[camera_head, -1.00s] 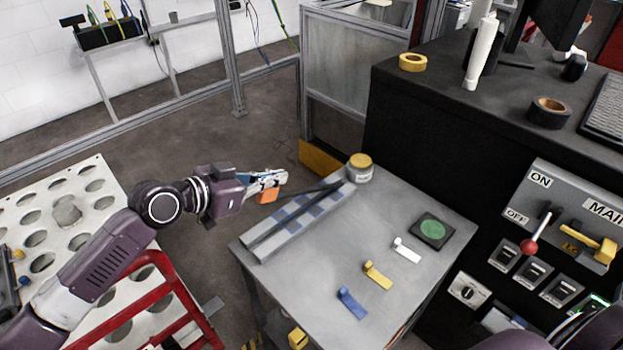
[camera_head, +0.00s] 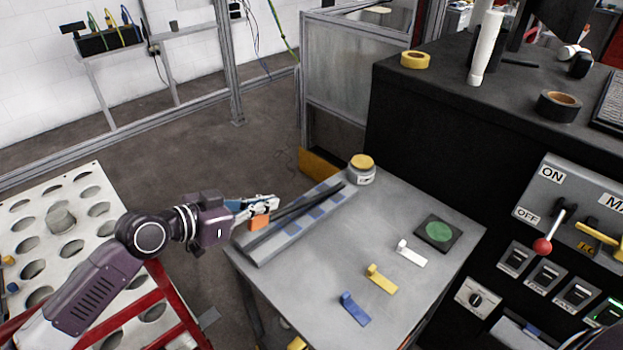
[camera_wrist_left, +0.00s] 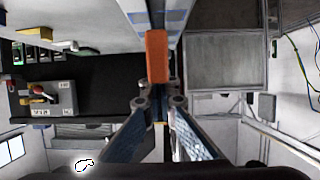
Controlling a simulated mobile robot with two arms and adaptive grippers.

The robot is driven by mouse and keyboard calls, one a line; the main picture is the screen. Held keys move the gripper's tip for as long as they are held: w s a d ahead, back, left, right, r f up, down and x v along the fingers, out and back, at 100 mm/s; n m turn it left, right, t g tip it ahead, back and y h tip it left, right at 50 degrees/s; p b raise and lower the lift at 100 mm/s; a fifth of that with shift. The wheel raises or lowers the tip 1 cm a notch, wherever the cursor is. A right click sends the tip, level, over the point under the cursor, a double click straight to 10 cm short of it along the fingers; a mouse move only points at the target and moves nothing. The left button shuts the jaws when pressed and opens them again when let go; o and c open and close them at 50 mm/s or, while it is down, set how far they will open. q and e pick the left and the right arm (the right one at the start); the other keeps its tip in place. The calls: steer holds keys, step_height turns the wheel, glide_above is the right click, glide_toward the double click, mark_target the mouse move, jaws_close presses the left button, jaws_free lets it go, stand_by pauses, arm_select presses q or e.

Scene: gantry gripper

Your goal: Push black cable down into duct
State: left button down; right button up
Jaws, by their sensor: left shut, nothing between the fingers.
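The grey duct (camera_head: 281,241) with blue patches lies along the left edge of the grey table. The black cable (camera_head: 306,203) runs lengthwise along it, its far end near the jar. How deep the cable sits cannot be told. My left gripper (camera_head: 262,214), with orange at its fingertips, is shut and empty at the duct's near left part, close to the cable's near end. Whether it touches the cable is unclear. In the left wrist view the orange fingertips (camera_wrist_left: 157,55) are together in front of the duct (camera_wrist_left: 172,16). My right gripper is out of view.
A yellow-lidded jar (camera_head: 361,170) stands at the duct's far end. White (camera_head: 410,253), yellow (camera_head: 380,279) and blue (camera_head: 354,309) pieces and a black pad with a green disc (camera_head: 437,232) lie to the right. A black control console (camera_head: 440,150) stands behind.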

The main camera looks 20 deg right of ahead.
mark_target(249, 225)
arm_select(q)
steer(key=shift+s+a+f+b, duration=0.15)
steer(key=shift+a+f+b, duration=0.15)
steer(key=shift+f+b, duration=0.4)
steer(key=shift+s+a+f+b, duration=0.1)
steer(key=shift+a+f+b, duration=0.25)
steer(key=shift+f, duration=0.55)
steer(key=shift+s+a+f+b, duration=0.1)
steer(key=shift+a+f+b, duration=0.05)
steer(key=shift+f+b, duration=0.4)
steer(key=shift+a+f+b, duration=0.2)
steer(key=shift+f+b, duration=0.3)
steer(key=shift+f, duration=0.05)
steer(key=shift+s+a+f, duration=0.1)
steer(key=shift+f, duration=0.15)
steer(key=shift+r, duration=0.4)
steer(key=shift+s+a+r+p, duration=0.15)
steer(key=shift+a+r+p, duration=0.25)
steer(key=shift+r+p, duration=0.15)
steer(key=shift+s+a+r, duration=0.15)
steer(key=shift+a+r, duration=0.15)
steer(key=p+v, duration=0.1)
steer(key=v, duration=0.5)
steer(key=shift+s+a, duration=0.15)
steer(key=shift+a, duration=0.2)
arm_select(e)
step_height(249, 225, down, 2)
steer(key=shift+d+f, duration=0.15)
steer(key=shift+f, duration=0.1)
